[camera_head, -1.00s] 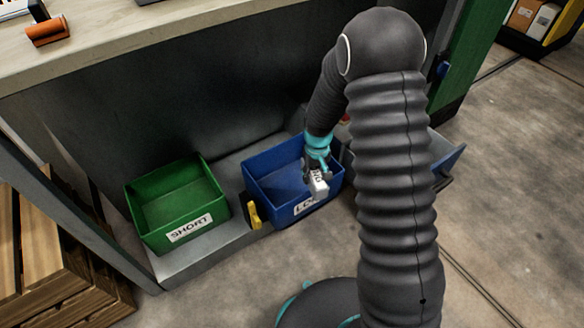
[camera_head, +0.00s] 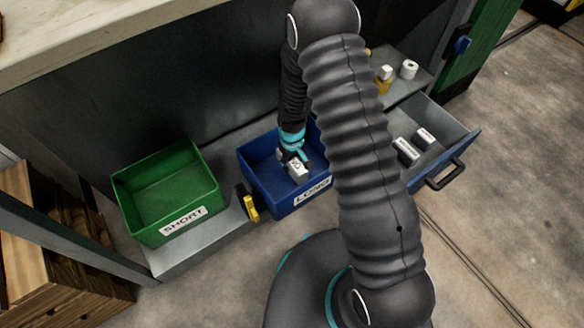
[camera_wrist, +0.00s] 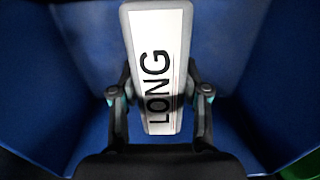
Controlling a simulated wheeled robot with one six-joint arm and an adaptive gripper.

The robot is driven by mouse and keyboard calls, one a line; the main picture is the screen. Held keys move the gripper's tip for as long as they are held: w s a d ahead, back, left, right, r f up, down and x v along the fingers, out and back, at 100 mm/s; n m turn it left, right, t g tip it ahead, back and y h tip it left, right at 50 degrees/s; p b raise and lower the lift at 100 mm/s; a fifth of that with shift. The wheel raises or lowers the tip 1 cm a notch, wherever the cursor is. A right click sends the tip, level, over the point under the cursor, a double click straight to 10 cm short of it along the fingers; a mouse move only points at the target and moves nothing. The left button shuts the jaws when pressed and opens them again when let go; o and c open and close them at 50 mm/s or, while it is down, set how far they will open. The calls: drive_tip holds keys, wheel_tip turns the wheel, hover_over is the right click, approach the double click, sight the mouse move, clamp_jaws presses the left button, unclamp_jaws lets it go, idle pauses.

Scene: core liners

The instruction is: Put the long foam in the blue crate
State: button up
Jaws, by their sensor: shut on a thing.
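The long foam (camera_wrist: 158,62) is a pale grey-white block with a white label reading LONG. My gripper (camera_wrist: 160,98) is shut on it, one finger on each side of its lower half in the wrist view. In the head view my gripper (camera_head: 293,160) holds the foam (camera_head: 298,170) over or inside the blue crate (camera_head: 262,183), whose front label reads LONG. In the wrist view the blue walls of the crate (camera_wrist: 265,60) surround the foam. I cannot tell whether the foam touches the crate floor.
A green crate (camera_head: 143,220) labelled SHORT stands empty to the left, with a yellow-and-black item (camera_head: 249,204) between the crates. An open drawer (camera_head: 462,138) with two labelled blocks (camera_head: 407,150) is on the right. A white roll (camera_head: 409,69) lies on the shelf behind it.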

sight(292, 160)
drive_tip(key=shift+f, duration=1.95)
drive_tip(key=shift+f+b, duration=0.2)
drive_tip(key=shift+b, duration=0.15)
drive_tip(key=o, duration=1)
drive_tip(key=shift+o, duration=0.2)
wheel_tip(292, 160, up, 13)
drive_tip(key=shift+f+p, duration=0.2)
drive_tip(key=shift+p, duration=0.45)
